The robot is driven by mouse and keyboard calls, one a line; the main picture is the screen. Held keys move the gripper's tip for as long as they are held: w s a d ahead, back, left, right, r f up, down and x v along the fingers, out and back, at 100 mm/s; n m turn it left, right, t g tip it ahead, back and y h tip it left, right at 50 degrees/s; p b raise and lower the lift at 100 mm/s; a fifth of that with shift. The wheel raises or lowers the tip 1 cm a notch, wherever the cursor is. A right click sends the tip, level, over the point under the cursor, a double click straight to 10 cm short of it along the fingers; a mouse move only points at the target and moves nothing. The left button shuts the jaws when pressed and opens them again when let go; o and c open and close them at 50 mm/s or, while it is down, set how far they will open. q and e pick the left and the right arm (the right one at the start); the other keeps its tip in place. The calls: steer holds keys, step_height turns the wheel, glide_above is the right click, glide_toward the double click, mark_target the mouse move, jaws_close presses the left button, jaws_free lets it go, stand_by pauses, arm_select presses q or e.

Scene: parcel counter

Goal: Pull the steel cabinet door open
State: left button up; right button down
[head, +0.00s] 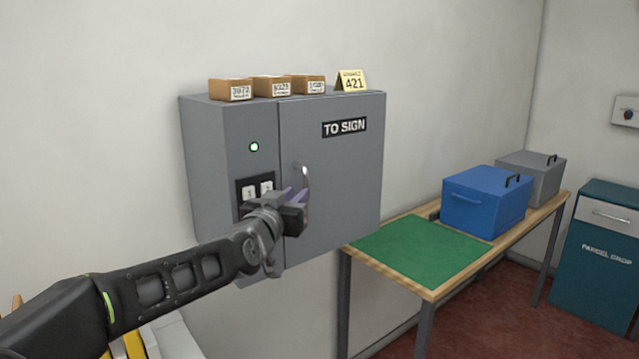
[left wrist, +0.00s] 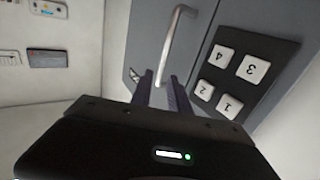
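The grey steel cabinet (head: 215,150) hangs on the wall. Its door (head: 345,180), marked TO SIGN, is shut and flush with the front. A curved metal handle (head: 306,180) stands upright near the door's left edge. In the left wrist view the handle (left wrist: 177,45) shows beyond the fingertips. My left gripper (head: 296,196) is at the handle's height in the head view. In the left wrist view its two fingers (left wrist: 161,92) are apart, with the handle's near end between or just past them; contact cannot be told. My right gripper is not in view.
A keypad (left wrist: 230,80) sits beside the handle, under a lit green lamp (head: 253,147). Small boxes (head: 272,86) and a yellow 421 sign (head: 351,81) stand on the cabinet. A table with a green mat (head: 420,248) and blue box (head: 487,203) is at right.

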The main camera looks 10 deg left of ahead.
mark_target(305, 186)
arm_select(q)
steer(key=shift+w+a+p, duration=0.1)
steer(key=shift+w+p, duration=0.2)
steer(key=shift+w, duration=0.1)
steer(key=w, duration=0.2)
steer(key=w+p, duration=0.1)
steer(key=w, duration=0.1)
steer(key=w+p, duration=0.1)
steer(key=w, duration=0.1)
steer(key=shift+w+d+f, duration=0.1)
steer(key=shift+w+d, duration=0.2)
steer(key=shift+d, duration=0.05)
steer(key=shift+c, duration=0.4)
jaws_close()
stand_by(0.9)
